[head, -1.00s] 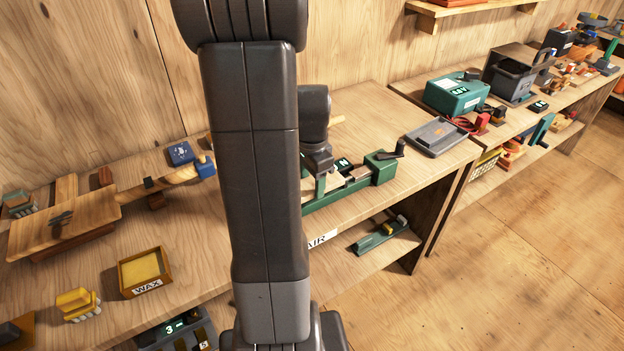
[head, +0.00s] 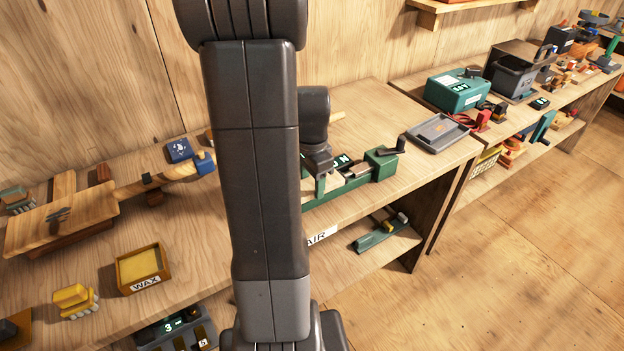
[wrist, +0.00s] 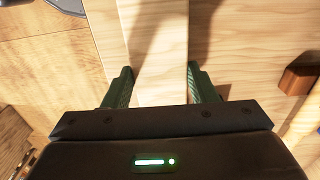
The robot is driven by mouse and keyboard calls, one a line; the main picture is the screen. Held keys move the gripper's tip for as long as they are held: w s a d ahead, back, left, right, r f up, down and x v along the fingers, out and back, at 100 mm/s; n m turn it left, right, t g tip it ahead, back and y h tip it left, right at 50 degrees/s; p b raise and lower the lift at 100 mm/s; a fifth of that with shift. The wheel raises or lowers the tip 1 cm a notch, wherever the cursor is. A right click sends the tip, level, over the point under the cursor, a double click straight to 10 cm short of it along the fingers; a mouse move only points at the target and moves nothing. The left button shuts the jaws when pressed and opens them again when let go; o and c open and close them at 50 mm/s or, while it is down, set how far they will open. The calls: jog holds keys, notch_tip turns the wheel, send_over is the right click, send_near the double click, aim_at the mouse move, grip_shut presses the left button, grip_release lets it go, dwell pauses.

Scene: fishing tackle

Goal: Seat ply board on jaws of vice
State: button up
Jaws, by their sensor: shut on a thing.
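A green vice (head: 381,166) with a crank handle stands on the bench, right of my arm in the head view. Its left part is hidden behind my arm. My wrist is just over the vice's left side there, with my gripper (head: 319,182) pointing down. In the wrist view my gripper (wrist: 159,86) has its green fingers shut on a pale ply board (wrist: 157,45). The board runs forward between the fingers. I cannot tell whether it touches the jaws, and the head view does not show it clearly.
A grey tray (head: 438,131) lies right of the vice, near a gap between benches. A wax box (head: 143,270) and a wooden stand (head: 60,222) are to the left. A brown block (wrist: 298,79) shows at the right of the wrist view.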

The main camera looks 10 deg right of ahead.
aim_at(312, 184)
jog(key=shift+f+b, duration=0.4)
jog(key=shift+f, duration=0.2)
jog(key=o, duration=1.1)
jog(key=shift+r, duration=0.1)
notch_tip(312, 184, up, 14)
jog(key=shift+p, duration=0.3)
jog(key=shift+f, duration=0.2)
notch_tip(312, 184, down, 13)
jog(key=shift+f, duration=0.15)
